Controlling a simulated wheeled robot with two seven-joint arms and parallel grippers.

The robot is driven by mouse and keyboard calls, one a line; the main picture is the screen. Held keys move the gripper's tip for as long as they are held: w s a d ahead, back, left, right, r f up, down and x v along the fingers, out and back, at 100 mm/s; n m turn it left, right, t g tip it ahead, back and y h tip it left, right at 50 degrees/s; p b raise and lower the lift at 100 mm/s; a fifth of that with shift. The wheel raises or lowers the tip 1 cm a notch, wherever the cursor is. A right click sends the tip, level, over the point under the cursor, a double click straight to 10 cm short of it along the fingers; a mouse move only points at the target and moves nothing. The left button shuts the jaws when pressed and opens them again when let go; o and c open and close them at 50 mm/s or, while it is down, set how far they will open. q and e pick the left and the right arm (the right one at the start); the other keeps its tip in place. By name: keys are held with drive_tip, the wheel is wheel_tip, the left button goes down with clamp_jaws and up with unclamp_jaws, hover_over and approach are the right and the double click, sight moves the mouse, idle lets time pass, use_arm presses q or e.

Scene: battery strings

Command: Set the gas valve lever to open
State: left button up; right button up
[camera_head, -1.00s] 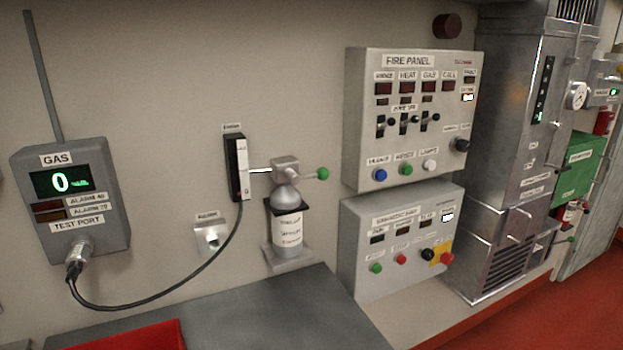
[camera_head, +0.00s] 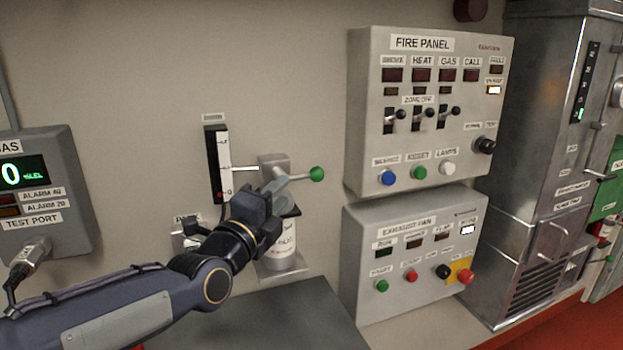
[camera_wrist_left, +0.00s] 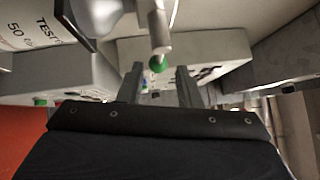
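The gas valve lever shows in the head view as a short rod with a green ball knob (camera_head: 317,174), pointing right from the valve on the gas bottle (camera_head: 281,240). The bottle stands on a wall bracket, its upper part hidden by my left gripper (camera_head: 279,187). That gripper reaches in front of the valve, left of the green knob. In the left wrist view the two fingers (camera_wrist_left: 160,85) are spread apart, with the green knob (camera_wrist_left: 158,63) showing between them near the tips. I cannot tell whether they touch it. My right gripper is not in view.
A flow gauge (camera_head: 217,165) is on the wall left of the valve. The gas monitor (camera_head: 38,195) with its hose connector is at the far left. The fire panel (camera_head: 425,110) and exhaust fan panel (camera_head: 412,255) stand out from the wall at right. A grey counter (camera_head: 300,325) lies below.

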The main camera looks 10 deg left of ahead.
sight(296, 178)
use_arm(q)
drive_tip(key=p+x, duration=0.1)
drive_tip(key=x, duration=0.6)
drive_tip(key=shift+w+p, duration=0.15)
drive_tip(key=shift+p, duration=0.15)
clamp_jaws()
